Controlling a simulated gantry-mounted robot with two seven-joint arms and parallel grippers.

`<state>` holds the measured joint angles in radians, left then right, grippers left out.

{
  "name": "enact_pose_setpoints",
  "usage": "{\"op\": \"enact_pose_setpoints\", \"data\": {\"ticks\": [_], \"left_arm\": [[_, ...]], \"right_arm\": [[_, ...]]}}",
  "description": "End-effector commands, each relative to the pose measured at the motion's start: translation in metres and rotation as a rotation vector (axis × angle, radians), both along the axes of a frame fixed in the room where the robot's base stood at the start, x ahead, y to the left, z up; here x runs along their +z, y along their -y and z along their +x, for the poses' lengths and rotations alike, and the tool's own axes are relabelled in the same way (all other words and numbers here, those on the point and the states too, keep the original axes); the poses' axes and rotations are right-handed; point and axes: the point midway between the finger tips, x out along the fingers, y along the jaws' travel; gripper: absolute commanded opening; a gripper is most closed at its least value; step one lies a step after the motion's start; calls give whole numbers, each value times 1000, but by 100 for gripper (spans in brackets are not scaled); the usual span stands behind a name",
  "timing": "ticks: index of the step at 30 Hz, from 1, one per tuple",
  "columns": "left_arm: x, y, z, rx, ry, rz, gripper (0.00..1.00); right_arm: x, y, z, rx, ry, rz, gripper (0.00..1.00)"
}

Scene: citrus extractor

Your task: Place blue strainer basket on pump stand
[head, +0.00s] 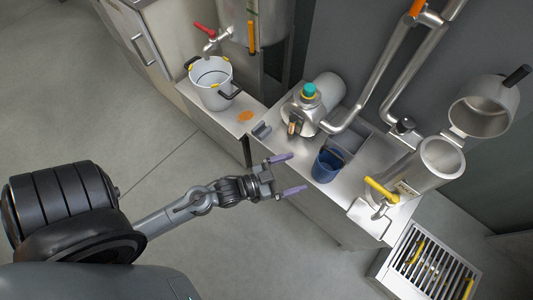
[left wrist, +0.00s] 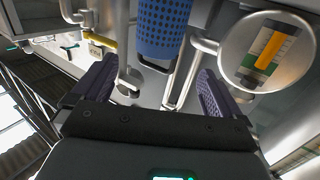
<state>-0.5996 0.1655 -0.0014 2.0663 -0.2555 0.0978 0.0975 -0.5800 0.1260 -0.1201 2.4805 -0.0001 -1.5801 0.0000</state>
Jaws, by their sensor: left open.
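The blue strainer basket (head: 327,166) stands upright on the metal pump stand (head: 290,151), close to its front edge. In the left wrist view the perforated blue basket (left wrist: 163,28) shows at the top middle, with a dark handle. My left gripper (head: 288,174) is open and empty. It is left of the basket in the head view, fingers pointing towards it, with a gap between them. In the left wrist view the fingertips (left wrist: 157,70) are spread and the basket lies ahead, between their lines. My right gripper is not in view.
The pump (head: 308,100) with a teal cap stands behind the basket. A steel strainer housing (head: 440,158) with a yellow handle (head: 381,190) is to the right, its lid (head: 484,106) open. A grey pot (head: 211,82) stands at left; a floor grate (head: 427,265) lies lower right.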

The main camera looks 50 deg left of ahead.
Motion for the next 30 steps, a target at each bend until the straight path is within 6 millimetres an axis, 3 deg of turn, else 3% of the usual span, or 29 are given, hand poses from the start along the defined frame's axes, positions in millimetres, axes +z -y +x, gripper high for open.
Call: {"op": "enact_pose_setpoints", "data": {"ticks": [6, 10, 21, 25, 30], "left_arm": [[-13, -2, 3, 57, -217, 99, 100], [-23, -8, -8, 107, -429, 178, 100], [-28, -23, -85, 182, -997, 308, 100], [-24, -23, -106, 183, -1108, 323, 100], [-21, -24, -119, 181, -1170, 332, 100]], "right_arm": [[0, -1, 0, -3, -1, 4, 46], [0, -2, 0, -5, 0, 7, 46], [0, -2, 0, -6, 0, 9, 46], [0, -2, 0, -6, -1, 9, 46], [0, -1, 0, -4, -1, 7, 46]]}}
